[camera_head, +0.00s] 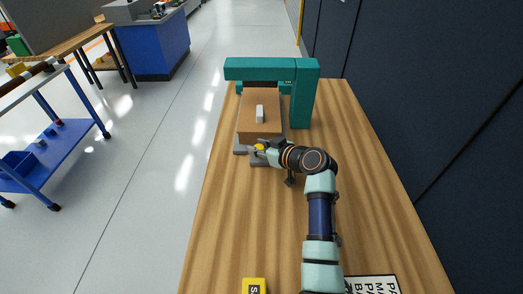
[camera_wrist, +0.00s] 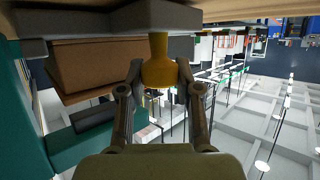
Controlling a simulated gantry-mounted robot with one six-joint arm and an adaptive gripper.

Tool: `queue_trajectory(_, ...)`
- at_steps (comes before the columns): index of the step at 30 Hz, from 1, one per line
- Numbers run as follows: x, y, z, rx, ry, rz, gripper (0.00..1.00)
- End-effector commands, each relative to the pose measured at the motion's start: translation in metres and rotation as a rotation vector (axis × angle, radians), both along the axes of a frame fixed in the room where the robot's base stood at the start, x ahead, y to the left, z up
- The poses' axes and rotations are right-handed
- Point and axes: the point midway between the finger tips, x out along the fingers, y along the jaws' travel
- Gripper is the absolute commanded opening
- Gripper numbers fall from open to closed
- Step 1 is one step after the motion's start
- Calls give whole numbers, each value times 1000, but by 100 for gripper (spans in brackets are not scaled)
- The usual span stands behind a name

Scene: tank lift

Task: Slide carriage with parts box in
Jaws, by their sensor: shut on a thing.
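The brown parts box (camera_head: 261,128) sits on the grey carriage (camera_head: 240,148), partly beneath the top beam of the teal frame (camera_head: 304,100). A pale strip (camera_head: 259,114) lies on the box top. My gripper (camera_head: 261,150) is at the near end of the carriage. In the wrist view, which looks upside down, my gripper (camera_wrist: 160,80) is shut on a yellow knob (camera_wrist: 158,62) attached to the grey carriage (camera_wrist: 110,18). The box (camera_wrist: 105,62) shows beside it, with the teal frame (camera_wrist: 25,95) at the left. The box's far end is hidden by the beam.
The wooden table (camera_head: 245,220) is clear in front of the carriage. A yellow block (camera_head: 254,286) and a printed sign (camera_head: 373,285) lie at the near edge. A dark blue wall (camera_head: 420,110) stands at the right, and a blue cart (camera_head: 65,145) stands apart at the left.

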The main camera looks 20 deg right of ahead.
Motion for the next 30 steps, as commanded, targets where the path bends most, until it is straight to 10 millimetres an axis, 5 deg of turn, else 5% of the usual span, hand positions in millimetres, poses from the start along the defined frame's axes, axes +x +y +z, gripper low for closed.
queue_trajectory(2,0,-1,-4,-2,6,-4,0)
queue_trajectory(3,0,-1,-4,-2,6,-4,37)
queue_trajectory(7,-1,-1,-4,-1,5,-4,58)
queue_trajectory(17,-2,-2,-2,-1,3,-2,59)
queue_trajectory(30,-62,-25,24,-1,4,-4,59)
